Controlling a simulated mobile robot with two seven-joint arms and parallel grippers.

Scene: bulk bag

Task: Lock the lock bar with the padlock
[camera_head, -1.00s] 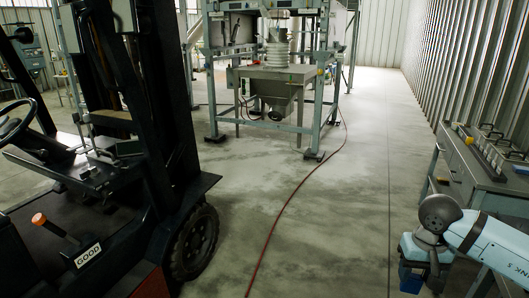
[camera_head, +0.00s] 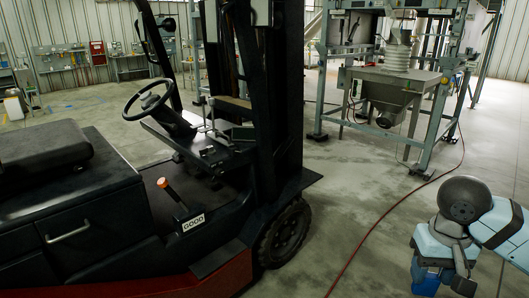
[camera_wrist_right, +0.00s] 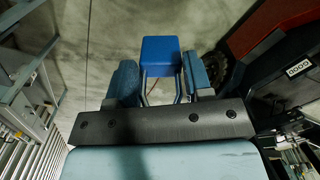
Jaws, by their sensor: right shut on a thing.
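In the right wrist view a blue padlock (camera_wrist_right: 160,55) with a grey metal shackle (camera_wrist_right: 160,90) sits between the two fingers of my right gripper (camera_wrist_right: 160,82). The gripper is shut on the shackle end, and the blue body sticks out past the fingertips. In the head view my right gripper (camera_head: 440,272) is at the lower right, held above the floor beside the forklift and apart from it; the blue padlock (camera_head: 427,282) shows only in part there. I cannot make out a lock bar in these frames. My left gripper is not in view.
A black and red forklift (camera_head: 225,215) with a steering wheel and an orange-topped lever (camera_head: 165,185) fills the left and middle. A grey bulk-bag frame with a hopper (camera_head: 390,95) stands behind. A red hose (camera_head: 385,220) crosses the floor. Open floor (camera_head: 355,185) lies between.

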